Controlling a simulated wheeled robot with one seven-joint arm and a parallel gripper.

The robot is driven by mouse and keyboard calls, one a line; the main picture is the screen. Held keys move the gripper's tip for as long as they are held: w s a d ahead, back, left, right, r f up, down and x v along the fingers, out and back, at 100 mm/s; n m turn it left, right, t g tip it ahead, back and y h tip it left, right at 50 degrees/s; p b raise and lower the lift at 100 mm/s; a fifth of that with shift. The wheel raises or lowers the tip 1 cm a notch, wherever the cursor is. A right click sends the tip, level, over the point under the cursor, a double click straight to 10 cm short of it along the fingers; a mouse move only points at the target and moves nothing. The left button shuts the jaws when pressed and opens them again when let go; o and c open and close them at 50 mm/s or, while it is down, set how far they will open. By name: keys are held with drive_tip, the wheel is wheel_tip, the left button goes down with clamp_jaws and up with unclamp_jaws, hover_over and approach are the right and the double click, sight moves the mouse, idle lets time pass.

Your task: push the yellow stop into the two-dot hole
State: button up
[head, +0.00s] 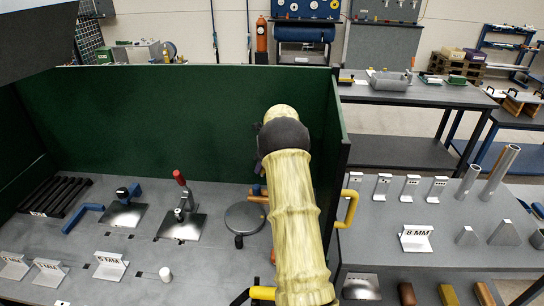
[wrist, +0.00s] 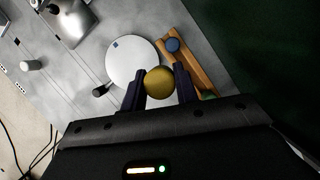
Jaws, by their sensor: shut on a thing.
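My gripper (wrist: 158,93) is shut on the yellow stop (wrist: 159,80), whose round top shows between the two dark fingers in the wrist view. Beyond it lies a long wooden block (wrist: 199,58) with a blue stop (wrist: 172,45) and a green stop (wrist: 208,95), the green one partly behind the right finger. I cannot make out dot marks or the two-dot hole in either view.
A round plate (wrist: 128,58) with a black knob (wrist: 99,91) lies left of the block. A red-handled clamp (head: 181,203) stands further left. A green panel (head: 170,115) closes the back, and another stands at the right. Grey table surface is free around the plate.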

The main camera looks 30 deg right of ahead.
drive_tip(key=s+a+f+n+g, duration=0.2)
drive_tip(key=s+a+n, duration=0.1)
drive_tip(key=a+n, duration=0.5)
drive_tip(key=s+a+f+n+g, duration=0.2)
drive_tip(key=s+a+n+g, duration=0.1)
drive_tip(key=a+n, duration=0.6)
drive_tip(key=s+a+f+n+g, duration=0.2)
drive_tip(key=s+a+n, duration=0.3)
drive_tip(key=a+n, duration=0.4)
drive_tip(key=shift+s+a+f+n+g+h, duration=0.15)
drive_tip(key=shift+f+n+g+h, duration=0.2)
drive_tip(key=shift+n+g, duration=0.3)
drive_tip(key=shift+a, duration=0.1)
